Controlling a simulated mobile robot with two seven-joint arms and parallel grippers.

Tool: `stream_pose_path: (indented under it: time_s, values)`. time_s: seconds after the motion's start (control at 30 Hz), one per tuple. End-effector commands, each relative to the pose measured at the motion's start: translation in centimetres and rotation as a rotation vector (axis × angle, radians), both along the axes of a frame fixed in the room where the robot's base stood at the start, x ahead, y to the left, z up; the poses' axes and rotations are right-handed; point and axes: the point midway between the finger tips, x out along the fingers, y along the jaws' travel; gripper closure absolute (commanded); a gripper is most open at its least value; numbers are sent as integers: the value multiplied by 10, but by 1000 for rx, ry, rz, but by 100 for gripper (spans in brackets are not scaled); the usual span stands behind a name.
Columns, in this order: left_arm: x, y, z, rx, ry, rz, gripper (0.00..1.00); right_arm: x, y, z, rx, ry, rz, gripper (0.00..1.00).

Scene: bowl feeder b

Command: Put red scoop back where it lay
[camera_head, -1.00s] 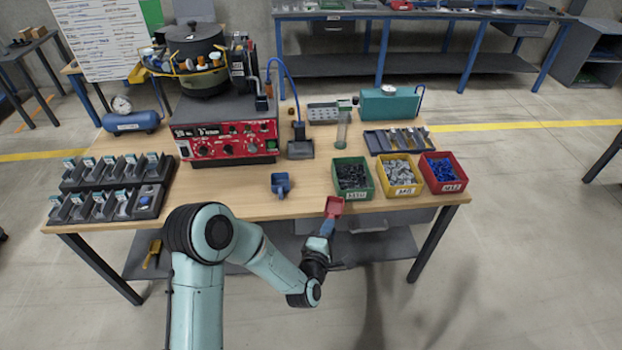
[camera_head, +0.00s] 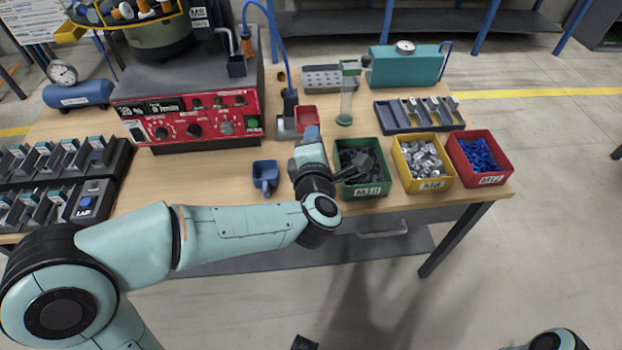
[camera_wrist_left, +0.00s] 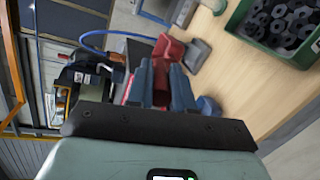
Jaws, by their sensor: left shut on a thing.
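The red scoop (camera_head: 307,114) is in my left gripper (camera_head: 310,137), which is shut on its handle. The scoop points away from me, in front of the grey stand with the blue hose. In the left wrist view the red scoop (camera_wrist_left: 168,47) extends beyond the blue fingers of my left gripper (camera_wrist_left: 160,78). Whether it touches the table I cannot tell. A blue scoop (camera_head: 265,175) lies on the table just left of my left gripper. A dark part at the bottom edge may be my right gripper (camera_head: 303,342); its jaws cannot be made out.
The green bin (camera_head: 378,190) stands close right of my left wrist, then the yellow bin (camera_head: 430,185) and red bin (camera_head: 486,181). The grey stand (camera_head: 286,125) and a clear tube (camera_head: 346,103) are behind. The red-fronted machine (camera_head: 190,122) stands left. Bare table (camera_head: 215,172) lies before it.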

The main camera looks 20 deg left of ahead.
Motion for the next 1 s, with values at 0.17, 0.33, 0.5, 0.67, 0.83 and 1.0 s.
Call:
stream_pose_path:
  time_s: [0.17, 0.33, 0.5, 0.67, 0.83, 1.0]
  values:
    - [0, -1, -53, 4, 8, -3, 100, 5, 0, -15, -3, -16, -4, 39]
    - [0, 0, -99, 4, 8, -1, 100, 24, -9, -33, -27, -69, -25, 39]
    - [0, 0, -133, 3, 5, 0, 100, 42, -17, -45, -49, -116, -44, 39]
    - [0, 0, -144, 1, 0, 0, 100, 48, -20, -48, -58, -135, -52, 39]
    - [0, 0, -150, 3, 1, -1, 100, 50, -21, -50, -60, -140, -53, 39]
    - [0, 0, -176, 3, 6, -1, 100, 61, -26, -60, -74, -168, -66, 39]
